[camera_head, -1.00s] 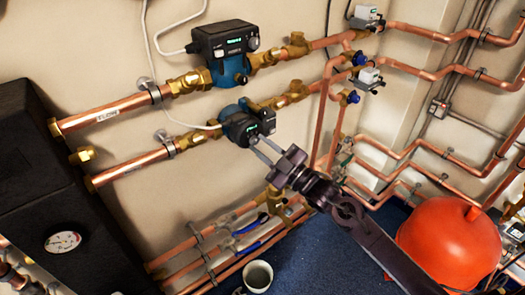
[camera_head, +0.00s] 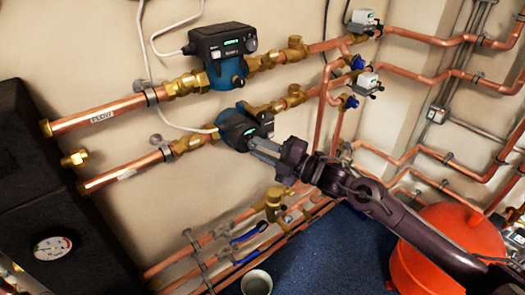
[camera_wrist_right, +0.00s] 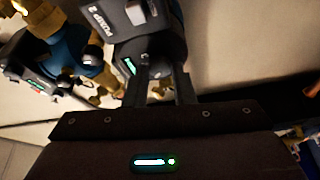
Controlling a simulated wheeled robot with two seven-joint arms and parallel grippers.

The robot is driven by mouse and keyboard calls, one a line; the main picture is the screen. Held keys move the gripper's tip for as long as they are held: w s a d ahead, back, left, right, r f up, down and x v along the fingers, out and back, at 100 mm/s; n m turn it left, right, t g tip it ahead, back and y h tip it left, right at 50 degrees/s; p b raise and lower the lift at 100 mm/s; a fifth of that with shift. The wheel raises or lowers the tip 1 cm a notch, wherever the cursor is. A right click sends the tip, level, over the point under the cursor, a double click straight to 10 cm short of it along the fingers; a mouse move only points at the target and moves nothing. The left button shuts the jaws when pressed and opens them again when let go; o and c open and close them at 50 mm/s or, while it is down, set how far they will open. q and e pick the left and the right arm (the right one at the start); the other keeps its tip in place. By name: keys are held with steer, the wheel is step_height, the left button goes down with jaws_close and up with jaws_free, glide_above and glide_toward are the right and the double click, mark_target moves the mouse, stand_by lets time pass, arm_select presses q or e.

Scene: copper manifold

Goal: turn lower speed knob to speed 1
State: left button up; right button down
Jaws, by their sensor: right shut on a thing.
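The lower pump (camera_head: 235,127) is a blue-bodied unit with a dark control box and a small lit green display, set in the lower copper pipe. My right gripper (camera_head: 256,149) reaches it from the lower right, with its fingers at the front of the control box. In the right wrist view my right gripper (camera_wrist_right: 162,88) has its fingers on either side of the dark lower speed knob (camera_wrist_right: 156,69), shut on it. The knob's pointer setting cannot be read. In the head view the knob is hidden behind the fingers. My left gripper is not in view.
The upper pump (camera_head: 224,52) sits just above on its own pipe. A dark cabinet with a gauge (camera_head: 53,248) stands at the left. Several pipes run low on the wall. A red tank (camera_head: 445,245) stands behind my right arm, and a cup (camera_head: 257,283) is on the blue floor.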

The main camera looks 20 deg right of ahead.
stand_by(0.5)
steer(key=c, duration=1.2)
jaws_free()
steer(key=b+v, duration=0.1)
steer(key=v, duration=0.6)
steer(key=shift+s+d, duration=0.25)
steer(key=shift+s, duration=0.05)
